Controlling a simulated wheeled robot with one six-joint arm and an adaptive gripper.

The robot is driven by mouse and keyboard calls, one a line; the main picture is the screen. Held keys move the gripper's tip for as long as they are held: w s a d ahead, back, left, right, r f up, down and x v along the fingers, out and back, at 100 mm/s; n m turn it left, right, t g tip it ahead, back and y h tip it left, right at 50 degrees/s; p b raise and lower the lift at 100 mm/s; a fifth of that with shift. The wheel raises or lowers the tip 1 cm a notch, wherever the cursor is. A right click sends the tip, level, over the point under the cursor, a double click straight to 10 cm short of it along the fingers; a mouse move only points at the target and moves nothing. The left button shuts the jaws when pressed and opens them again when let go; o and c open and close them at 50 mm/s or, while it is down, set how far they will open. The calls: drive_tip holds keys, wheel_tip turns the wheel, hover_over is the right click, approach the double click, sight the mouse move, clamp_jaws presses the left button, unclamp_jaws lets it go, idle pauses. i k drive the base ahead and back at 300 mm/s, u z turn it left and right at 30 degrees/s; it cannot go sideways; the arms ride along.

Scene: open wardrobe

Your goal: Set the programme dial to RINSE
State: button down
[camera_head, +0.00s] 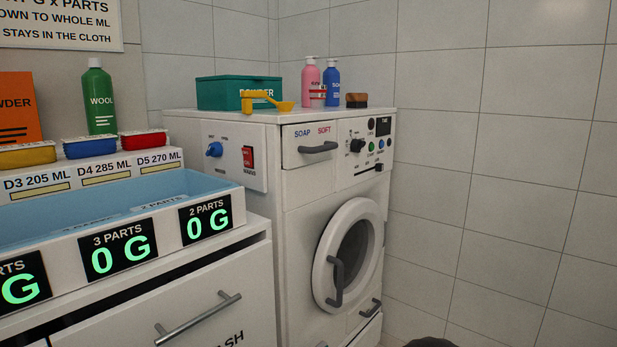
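A white washing machine (300,220) stands in the middle with its round door closed. Its front panel, at the upper right, has a black dial (357,145) with small buttons and lights beside it; the marks around the dial are too small to read, so I cannot tell its setting. On the machine's left side panel is a blue knob (214,149) beside a red switch (248,157); its marks are also unreadable. I cannot tell from lettering which knob is the programme dial. My gripper is not recognisable in view.
A drawer (308,146) marked SOAP and SOFT is left of the dial. A green box (238,92), yellow scoop (267,101), pink bottle (310,85), blue bottle (332,84) and brush (357,100) stand on top. A counter with weight displays (125,251) fills the lower left.

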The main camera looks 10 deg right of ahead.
sight(357, 145)
drive_tip(key=u, duration=0.05)
drive_tip(key=k, duration=0.35)
drive_tip(key=z, duration=1.35)
drive_tip(key=i, duration=0.7)
drive_tip(key=u, duration=0.6)
drive_tip(key=i, duration=0.7)
drive_tip(key=u, duration=0.8)
